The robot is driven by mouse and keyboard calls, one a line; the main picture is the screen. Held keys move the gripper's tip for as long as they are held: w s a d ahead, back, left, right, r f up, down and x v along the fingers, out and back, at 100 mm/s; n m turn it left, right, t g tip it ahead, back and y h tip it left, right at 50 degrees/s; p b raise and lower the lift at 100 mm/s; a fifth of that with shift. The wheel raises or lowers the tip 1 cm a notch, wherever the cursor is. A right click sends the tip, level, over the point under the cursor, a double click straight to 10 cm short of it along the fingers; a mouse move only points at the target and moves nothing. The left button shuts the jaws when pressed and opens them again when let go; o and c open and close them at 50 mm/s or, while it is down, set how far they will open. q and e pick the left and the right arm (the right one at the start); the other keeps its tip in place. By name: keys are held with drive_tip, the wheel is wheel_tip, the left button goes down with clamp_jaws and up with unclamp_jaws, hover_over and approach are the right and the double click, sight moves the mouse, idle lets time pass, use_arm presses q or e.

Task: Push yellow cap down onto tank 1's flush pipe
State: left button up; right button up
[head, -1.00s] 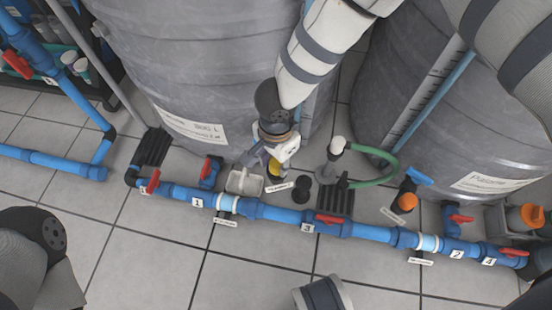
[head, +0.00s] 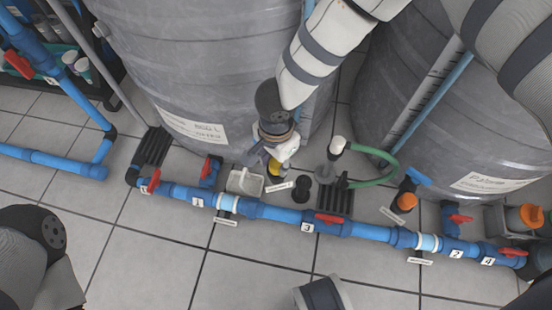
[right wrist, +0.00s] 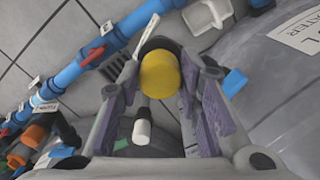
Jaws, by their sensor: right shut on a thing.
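My right gripper (head: 268,160) reaches down in front of the large grey tank (head: 225,75) on the left in the head view. It is shut on the yellow cap (head: 274,168). In the right wrist view, the yellow cap (right wrist: 160,74) sits between the fingers of my right gripper (right wrist: 160,80). A dark rounded edge shows just beyond the cap. The flush pipe is mostly hidden by the cap and fingers, so I cannot tell whether the cap touches or sits on it. My left gripper is not in view.
A blue pipe line (head: 275,212) with red valves runs along the floor in front. A white tray (head: 244,182) lies left of the gripper; a black flanged stub (head: 300,190) and green hose (head: 380,172) are to its right. An orange-capped pipe (head: 406,202) stands farther right.

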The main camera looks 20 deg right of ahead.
sight(276, 164)
drive_tip(key=shift+f, duration=0.4)
idle(0.7)
drive_tip(key=o, duration=0.9)
wheel_tip(276, 164, up, 12)
drive_tip(key=shift+r, duration=0.1)
